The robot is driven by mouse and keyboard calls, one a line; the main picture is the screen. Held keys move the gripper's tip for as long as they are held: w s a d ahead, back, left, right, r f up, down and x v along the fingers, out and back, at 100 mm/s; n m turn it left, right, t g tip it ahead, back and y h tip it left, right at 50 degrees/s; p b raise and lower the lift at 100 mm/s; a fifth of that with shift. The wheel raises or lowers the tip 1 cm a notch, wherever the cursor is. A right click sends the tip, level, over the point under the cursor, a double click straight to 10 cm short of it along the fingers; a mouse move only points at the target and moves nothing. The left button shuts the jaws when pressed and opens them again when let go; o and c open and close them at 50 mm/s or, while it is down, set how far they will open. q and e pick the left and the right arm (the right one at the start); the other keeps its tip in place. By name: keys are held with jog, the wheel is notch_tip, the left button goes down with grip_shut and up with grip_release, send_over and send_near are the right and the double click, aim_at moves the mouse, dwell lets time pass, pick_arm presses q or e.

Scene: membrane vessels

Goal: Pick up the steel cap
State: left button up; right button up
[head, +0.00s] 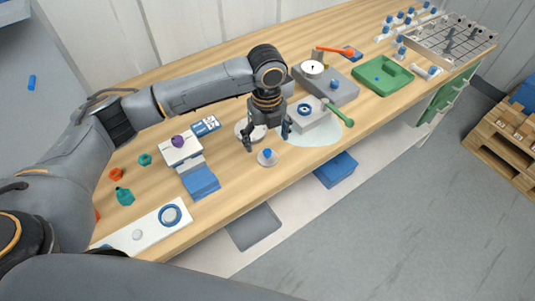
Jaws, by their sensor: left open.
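A small round silver-grey disc with a blue knob on top, which looks like the steel cap (268,160), lies on the wooden bench near its front edge. My left gripper (267,140) is open and points down just above and behind it, with its fingers apart. I see nothing held between them, and the gripper does not appear to touch the cap. Another pale round piece (241,127) is partly hidden behind the gripper. My right gripper is not in view.
A white block with a blue ring (305,110) and a green-handled tool (340,114) lie to the right. A white and blue device (201,181) stands to the left. A grey plate with a dial (338,88) and green tray (383,76) are farther right.

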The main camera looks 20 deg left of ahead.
aim_at(268, 151)
pick_arm(q)
jog(key=f, duration=0.2)
jog(key=shift+w+f, duration=0.3)
jog(key=shift+w, duration=0.1)
notch_tip(268, 151, down, 2)
jog(key=shift+f+p, duration=0.1)
jog(key=shift+p, duration=0.55)
notch_tip(268, 151, down, 2)
jog(key=shift+w+f, duration=0.1)
jog(key=shift+f, duration=0.1)
jog(key=shift+f+p, duration=0.3)
jog(key=shift+f, duration=0.15)
jog(key=c, duration=1.4)
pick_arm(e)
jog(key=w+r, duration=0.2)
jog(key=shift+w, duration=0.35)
